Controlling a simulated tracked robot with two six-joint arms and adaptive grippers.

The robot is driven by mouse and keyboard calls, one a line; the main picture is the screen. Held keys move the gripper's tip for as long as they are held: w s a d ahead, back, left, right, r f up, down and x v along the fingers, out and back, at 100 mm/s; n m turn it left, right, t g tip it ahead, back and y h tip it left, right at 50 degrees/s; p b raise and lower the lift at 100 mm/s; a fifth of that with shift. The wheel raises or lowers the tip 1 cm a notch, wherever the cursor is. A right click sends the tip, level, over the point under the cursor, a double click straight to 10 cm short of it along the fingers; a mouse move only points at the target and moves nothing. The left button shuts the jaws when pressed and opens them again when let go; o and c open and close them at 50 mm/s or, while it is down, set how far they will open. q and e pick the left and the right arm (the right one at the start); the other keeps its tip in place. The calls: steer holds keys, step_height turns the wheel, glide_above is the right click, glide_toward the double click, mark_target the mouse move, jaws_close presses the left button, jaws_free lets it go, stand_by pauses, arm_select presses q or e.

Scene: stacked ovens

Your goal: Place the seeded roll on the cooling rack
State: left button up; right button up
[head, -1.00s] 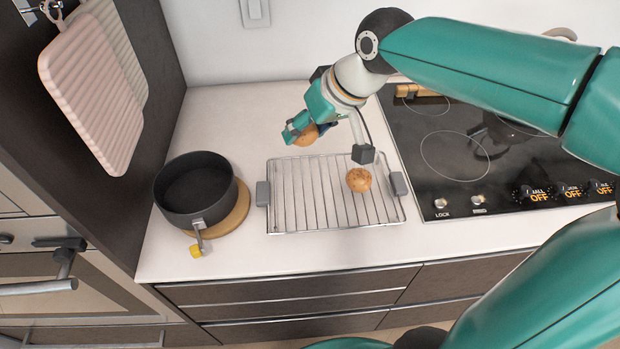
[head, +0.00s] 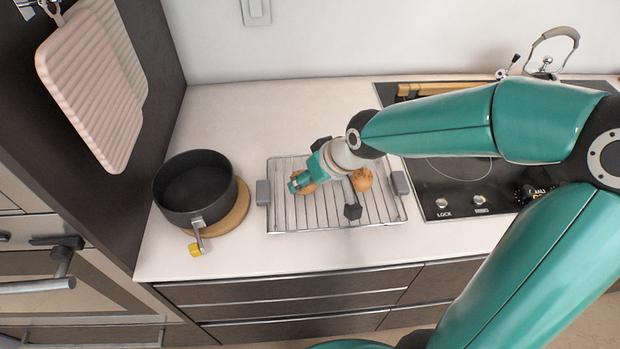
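The wire cooling rack (head: 330,218) lies on the counter, with dark grey handles at both ends. One brown roll (head: 362,180) sits on its right part, partly hidden by my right gripper. My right gripper (head: 299,183) reaches in from the right and points left over the rack's upper left part. Its teal fingers are around a second brown roll (head: 307,187), which is low at the rack; I cannot tell whether it touches the wires. Seeds are too small to make out on either roll. My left gripper is not in view.
A dark pot (head: 195,188) stands on a round wooden board (head: 238,212) left of the rack. A black cooktop (head: 450,195) is on the right, with a kettle (head: 545,62) behind. Pink and beige boards (head: 85,90) hang at the left. The counter behind the rack is clear.

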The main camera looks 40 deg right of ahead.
steer(key=shift+f, duration=0.15)
steer(key=o, duration=1.2)
steer(key=shift+c, duration=0.2)
steer(key=shift+r, duration=0.3)
steer(key=v, duration=1.2)
steer(key=shift+f, duration=0.15)
